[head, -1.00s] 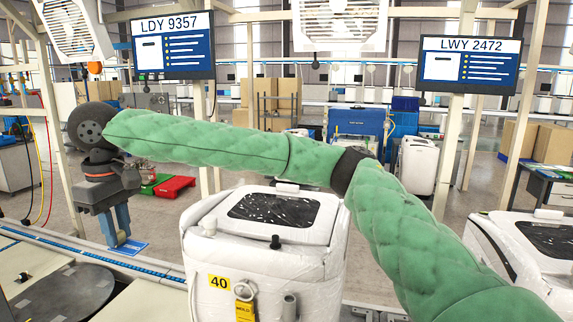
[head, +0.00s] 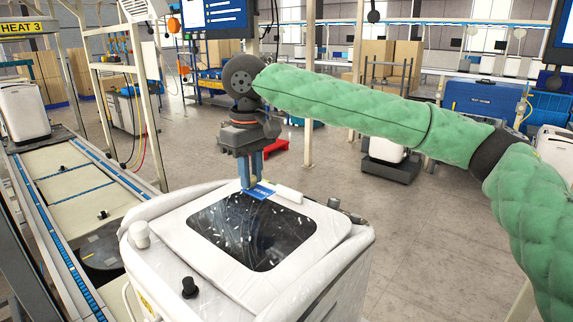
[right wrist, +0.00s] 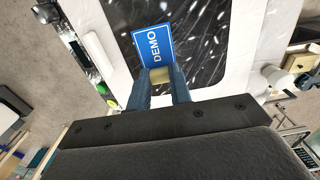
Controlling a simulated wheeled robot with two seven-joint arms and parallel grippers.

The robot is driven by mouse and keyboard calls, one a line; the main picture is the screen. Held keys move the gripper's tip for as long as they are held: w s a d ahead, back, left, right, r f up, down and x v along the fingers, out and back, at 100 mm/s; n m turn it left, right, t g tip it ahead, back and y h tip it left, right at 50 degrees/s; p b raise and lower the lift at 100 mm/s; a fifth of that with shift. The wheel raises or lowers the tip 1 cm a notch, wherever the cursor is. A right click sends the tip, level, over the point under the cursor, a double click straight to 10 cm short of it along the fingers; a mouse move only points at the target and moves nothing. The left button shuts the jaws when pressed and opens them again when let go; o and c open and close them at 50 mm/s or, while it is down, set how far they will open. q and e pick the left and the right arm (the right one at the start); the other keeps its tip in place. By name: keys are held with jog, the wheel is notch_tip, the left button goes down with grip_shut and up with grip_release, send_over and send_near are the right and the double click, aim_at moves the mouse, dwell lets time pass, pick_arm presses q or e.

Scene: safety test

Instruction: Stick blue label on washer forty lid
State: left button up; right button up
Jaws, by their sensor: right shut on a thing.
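A white washer (head: 170,255) wrapped in clear film stands in front of me in the head view. Its number is not readable now; only a sliver of a yellow tag shows low on its side. Its white lid (head: 176,232) has a dark glossy window (head: 250,228). My right gripper (head: 251,182) points down over the lid's far edge, shut on a small yellowish block at the blue label (head: 260,191). My left gripper is out of view.
A white knob (head: 139,234) and a black knob (head: 189,287) stand on the washer's near left side. A conveyor line (head: 70,210) runs along the left.

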aim_at(249, 192)
jog(key=shift+s+a, duration=0.2)
jog(key=shift+a, duration=0.05)
jog(key=shift+a+f, duration=0.1)
jog(key=shift+a, duration=0.1)
jog(key=shift+w+d+f, duration=0.1)
jog(key=shift+d+f, duration=0.1)
jog(key=shift+f, duration=0.4)
jog(key=shift+w+d+f, duration=0.1)
jog(key=shift+d+f, duration=0.1)
jog(key=shift+f, duration=0.35)
jog(key=shift+s+a+f, duration=0.1)
jog(key=shift+a+f, duration=0.05)
jog(key=shift+f, duration=0.35)
jog(key=shift+s+a+f, duration=0.1)
jog(key=shift+a+f, duration=0.05)
jog(key=shift+f, duration=0.3)
jog(key=shift+w+d+f, duration=0.1)
jog(key=shift+d+f, duration=0.05)
jog(key=shift+f, duration=0.65)
jog(key=shift+f, duration=0.5)
dwell(1.1)
